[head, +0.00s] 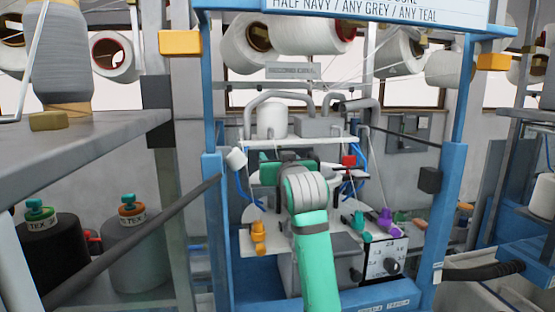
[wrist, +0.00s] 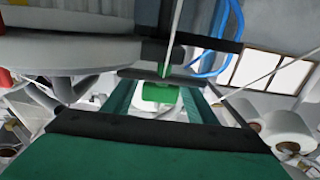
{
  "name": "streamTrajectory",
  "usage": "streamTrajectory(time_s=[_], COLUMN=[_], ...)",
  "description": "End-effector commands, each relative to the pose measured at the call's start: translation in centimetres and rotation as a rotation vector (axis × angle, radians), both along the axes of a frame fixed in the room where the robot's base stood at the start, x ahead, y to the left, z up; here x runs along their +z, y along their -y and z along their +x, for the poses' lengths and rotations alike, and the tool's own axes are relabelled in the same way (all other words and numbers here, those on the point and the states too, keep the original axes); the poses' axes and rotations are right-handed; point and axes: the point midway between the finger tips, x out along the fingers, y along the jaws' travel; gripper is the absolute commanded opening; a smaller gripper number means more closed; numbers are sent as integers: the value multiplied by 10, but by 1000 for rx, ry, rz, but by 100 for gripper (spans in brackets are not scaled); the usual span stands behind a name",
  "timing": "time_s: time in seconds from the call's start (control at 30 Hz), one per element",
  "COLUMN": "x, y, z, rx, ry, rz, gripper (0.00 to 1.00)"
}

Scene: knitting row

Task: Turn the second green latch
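My gripper (head: 284,164) is at the circular knitting machine in the middle of the blue frame, largely hidden behind my own wrist in the head view. In the wrist view its two green fingers (wrist: 160,86) stand apart. A small bright green latch-like part (wrist: 160,93) shows between them, near the tips. I cannot tell whether the fingers touch it, or which latch in the row it is. A green piece (head: 357,221) also sits on the machine's lower shelf, right of my arm, beside a purple one (head: 385,221).
Blue posts (head: 454,175) stand on both sides of the machine. A dark bar (head: 135,240) slants across the left. A white yarn strand (wrist: 174,38) and blue tubes (wrist: 230,35) run close to my fingers. A dial panel (head: 386,258) is at the lower right.

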Motion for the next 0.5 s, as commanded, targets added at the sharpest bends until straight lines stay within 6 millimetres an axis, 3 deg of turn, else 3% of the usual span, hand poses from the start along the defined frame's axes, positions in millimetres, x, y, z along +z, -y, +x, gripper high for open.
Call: streamTrajectory(time_s=[0.3,0.5], x=[1,0], y=[1,6], z=[-3,-27], rx=[-1,-1], ry=[2,2], rz=[0,0], gripper=[52,52])
